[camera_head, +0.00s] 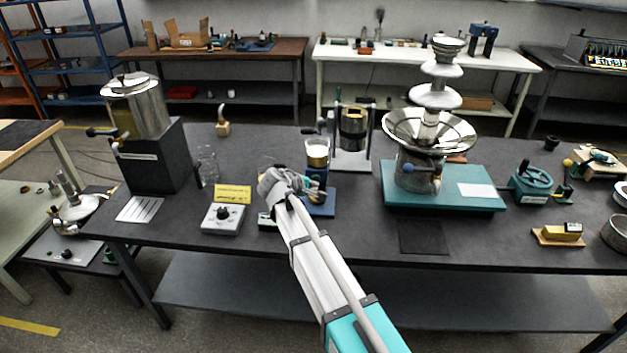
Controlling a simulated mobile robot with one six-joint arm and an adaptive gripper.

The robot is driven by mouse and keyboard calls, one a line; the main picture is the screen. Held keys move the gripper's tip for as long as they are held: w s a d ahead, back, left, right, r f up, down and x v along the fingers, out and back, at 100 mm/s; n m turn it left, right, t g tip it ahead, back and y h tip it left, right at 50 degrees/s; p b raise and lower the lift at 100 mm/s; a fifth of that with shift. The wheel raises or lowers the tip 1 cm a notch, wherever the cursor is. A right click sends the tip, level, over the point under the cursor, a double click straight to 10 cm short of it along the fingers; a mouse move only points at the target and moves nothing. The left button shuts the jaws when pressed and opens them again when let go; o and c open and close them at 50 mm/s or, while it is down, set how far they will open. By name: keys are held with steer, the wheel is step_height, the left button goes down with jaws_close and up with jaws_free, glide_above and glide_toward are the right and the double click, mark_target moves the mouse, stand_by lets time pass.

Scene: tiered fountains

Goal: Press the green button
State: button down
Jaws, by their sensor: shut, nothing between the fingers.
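My gripper (274,180) is at the far end of my arm, above the middle of the dark table. It is shut and empty, and its fingertips are small and hard to make out. I cannot clearly pick out a green button. A small pale box (266,221) with a greenish edge sits just below and left of the gripper, partly hidden by my arm.
A blue-based device (319,208) with a metal cup stands right behind my gripper. The tiered fountain (430,130) stands on a teal base (445,200) to the right. A steel urn (140,105) on a black stand is at left. The dark table front (350,245) is clear.

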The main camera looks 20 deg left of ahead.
steer(key=shift+s+d, duration=0.2)
steer(key=shift+s, duration=0.6)
steer(key=shift+s+d, duration=0.2)
steer(key=shift+s, duration=0.6)
steer(key=shift+s+d, duration=0.2)
steer(key=shift+s, duration=0.6)
steer(key=shift+d, duration=0.1)
steer(key=s+d+m+g+p, duration=0.2)
steer(key=d+m+g+p, duration=0.4)
steer(key=d, duration=1.9)
steer(key=s+d+r+m+g+y+p, duration=0.1)
steer(key=s+d+m+g+y+p, duration=0.3)
steer(key=s+d+m, duration=0.5)
steer(key=s+d, duration=0.3)
steer(key=d, duration=0.5)
steer(key=shift+s+d+r+g, duration=0.2)
steer(key=shift+s+g, duration=0.15)
steer(key=shift+g, duration=0.05)
steer(key=shift+a, duration=0.1)
